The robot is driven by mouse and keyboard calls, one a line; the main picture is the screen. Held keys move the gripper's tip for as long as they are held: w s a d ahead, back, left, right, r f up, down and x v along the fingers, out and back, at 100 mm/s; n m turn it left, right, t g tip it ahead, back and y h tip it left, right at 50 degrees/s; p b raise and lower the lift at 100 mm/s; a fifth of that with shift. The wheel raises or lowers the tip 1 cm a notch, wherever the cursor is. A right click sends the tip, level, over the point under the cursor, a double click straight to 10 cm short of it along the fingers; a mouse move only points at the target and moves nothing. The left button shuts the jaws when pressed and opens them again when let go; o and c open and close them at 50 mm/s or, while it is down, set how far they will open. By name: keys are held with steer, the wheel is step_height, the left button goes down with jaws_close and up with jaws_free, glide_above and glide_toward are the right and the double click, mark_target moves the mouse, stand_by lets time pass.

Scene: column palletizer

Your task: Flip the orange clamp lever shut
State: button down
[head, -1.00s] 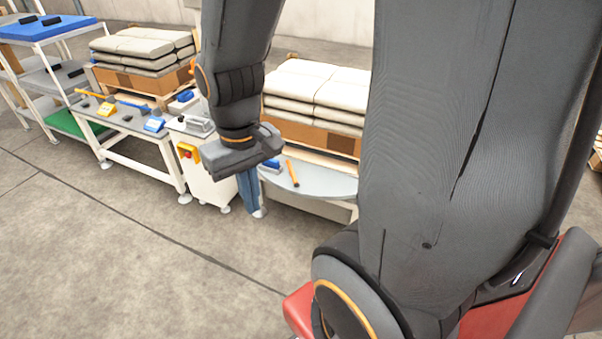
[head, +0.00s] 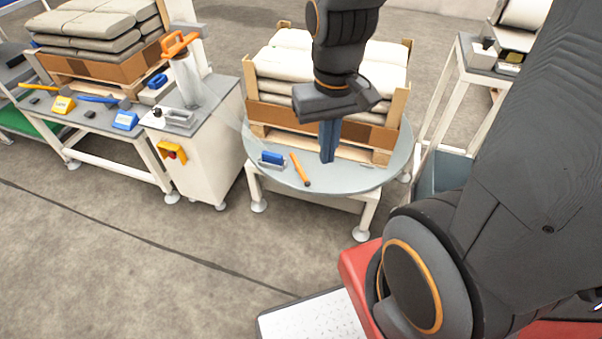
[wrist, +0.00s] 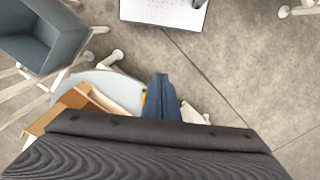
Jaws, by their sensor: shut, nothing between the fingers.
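The orange lever (head: 300,169) is a thin bar with a dark end. It slants over the front left of a round grey table (head: 345,178), beside a small blue block (head: 272,159). I cannot tell whether it stands open or lies shut. My gripper (head: 327,158) points down with its blue fingers together and empty, to the right of the lever and in front of the loaded pallet. In the wrist view the shut fingers (wrist: 161,80) show with a sliver of orange behind them. No contact with the lever is visible.
A pallet box of sacks (head: 273,112) stands on the round table, close behind my gripper. To the left are a white cabinet (head: 212,165) with an orange handle (head: 179,43) above it, and a bench holding yellow (head: 62,105) and blue (head: 125,120) blocks. Open floor lies in front.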

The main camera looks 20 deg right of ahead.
mark_target(300, 171)
steer(key=w+a+f+n+h+b, duration=0.2)
steer(key=w+f+n+b, duration=0.7)
steer(key=f, duration=0.6)
steer(key=w+a+f+n+h+b, duration=0.2)
steer(key=w+a+f+n+b, duration=0.2)
steer(key=w+f+n+b, duration=0.5)
steer(key=w+f+b, duration=0.3)
steer(key=w+f, duration=0.3)
steer(key=shift+w+a+f+n+b, duration=0.3)
steer(key=shift+w+n+b, duration=0.05)
steer(key=shift+n, duration=0.05)
steer(key=d+f+b, duration=0.1)
steer(key=d+f, duration=0.1)
steer(key=f, duration=0.1)
steer(key=d+f+b, duration=0.1)
steer(key=d+f, duration=0.2)
steer(key=d+f+b, duration=0.1)
steer(key=d+f, duration=0.1)
steer(key=f, duration=0.1)
steer(key=shift+w+d+f+b, duration=0.15)
steer(key=shift+w+d+b, duration=0.1)
steer(key=shift+d+b, duration=0.1)
